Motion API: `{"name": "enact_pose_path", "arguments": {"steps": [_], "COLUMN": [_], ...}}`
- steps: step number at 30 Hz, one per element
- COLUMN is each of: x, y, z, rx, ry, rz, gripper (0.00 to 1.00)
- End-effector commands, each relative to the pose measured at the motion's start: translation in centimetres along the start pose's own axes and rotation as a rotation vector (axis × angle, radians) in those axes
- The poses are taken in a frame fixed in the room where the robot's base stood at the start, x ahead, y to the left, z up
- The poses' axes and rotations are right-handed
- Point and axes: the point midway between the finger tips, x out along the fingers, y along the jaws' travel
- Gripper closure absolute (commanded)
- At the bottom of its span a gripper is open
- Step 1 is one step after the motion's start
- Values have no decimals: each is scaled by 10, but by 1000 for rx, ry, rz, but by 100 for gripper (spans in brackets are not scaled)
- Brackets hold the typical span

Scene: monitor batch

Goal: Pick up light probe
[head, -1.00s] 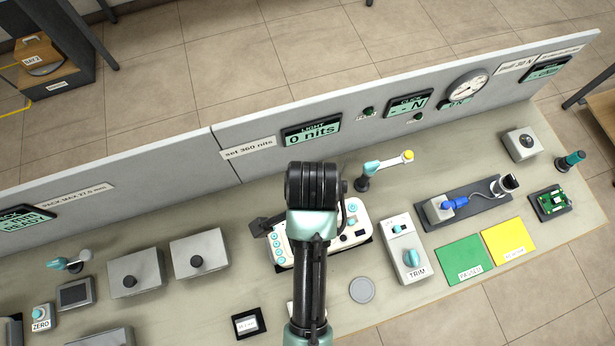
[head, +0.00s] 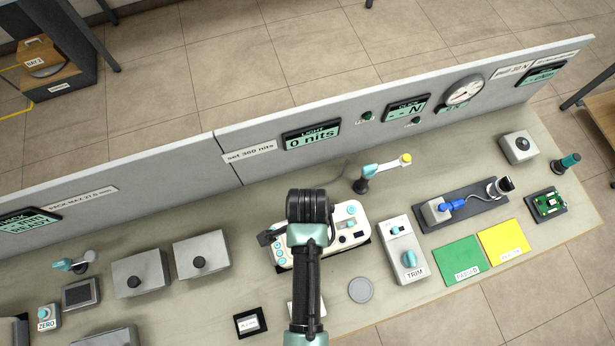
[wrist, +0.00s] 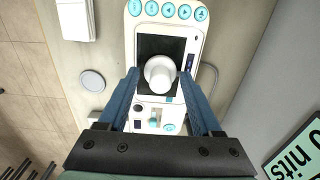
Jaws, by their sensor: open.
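A pale round-topped piece (wrist: 159,74), which looks like the light probe, stands over the dark screen of a white patient-monitor-like device (wrist: 131,45) with teal buttons. My gripper (wrist: 160,86) is open, with one blue finger on each side of that piece. I cannot tell whether the fingers touch it or how far down they reach. In the head view the white device (head: 356,210) shows partly beneath my arm, which hides the probe and most of the gripper. The LIGHT display (head: 311,137) on the panel reads 0 nits.
A teal handle with a yellow tip (head: 385,166) stands behind the device. A TRIM box (head: 403,250) is to its right and a grey disc (head: 361,289) in front. Grey boxes with black knobs (head: 201,254) stand to the left. A grey panel (head: 190,170) runs behind.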

Motion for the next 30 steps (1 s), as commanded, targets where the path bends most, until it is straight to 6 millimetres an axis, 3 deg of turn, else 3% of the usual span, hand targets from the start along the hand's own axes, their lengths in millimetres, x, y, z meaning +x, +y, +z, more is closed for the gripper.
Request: {"name": "enact_pose_path", "arguments": {"steps": [2, 13, 25, 30], "x": [0, 0, -2, -19], "y": [0, 0, 0, -1], "z": [0, 0, 0, 0], "rx": [0, 0, 0, 0], "ry": [0, 0, -1, 1], "rz": [0, 1, 1, -4], "gripper": [34, 100, 100, 100]}}
